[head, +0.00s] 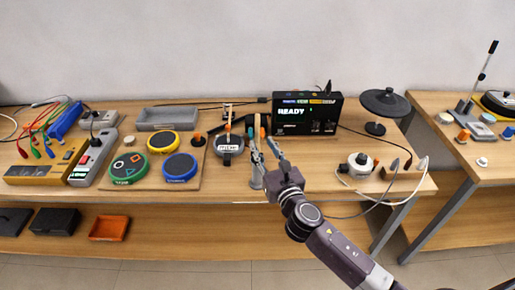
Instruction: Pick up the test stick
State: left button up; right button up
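Slim upright pieces with a tan and an orange-brown top (263,121) stand in or behind a grey holder (257,177) near the middle of the table; one may be the test stick, but it is too small and covered to be sure. My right gripper (264,146) reaches in from the lower right, right at these pieces. Its two fingers look spread, with a gap between them. I cannot tell whether they touch a stick. My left gripper is not in view.
A black box reading READY (307,114) stands behind the gripper. A dark round device (229,146) is just left. Green (130,168), yellow (162,142) and blue (180,167) pads lie further left. A white round device (360,166) with cables and a black pad on a stand (385,102) are right.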

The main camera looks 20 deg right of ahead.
aim_at(258, 138)
jog(key=w+p, duration=0.1)
jog(key=w, duration=0.4)
jog(key=shift+w+a, duration=0.15)
grip_shut()
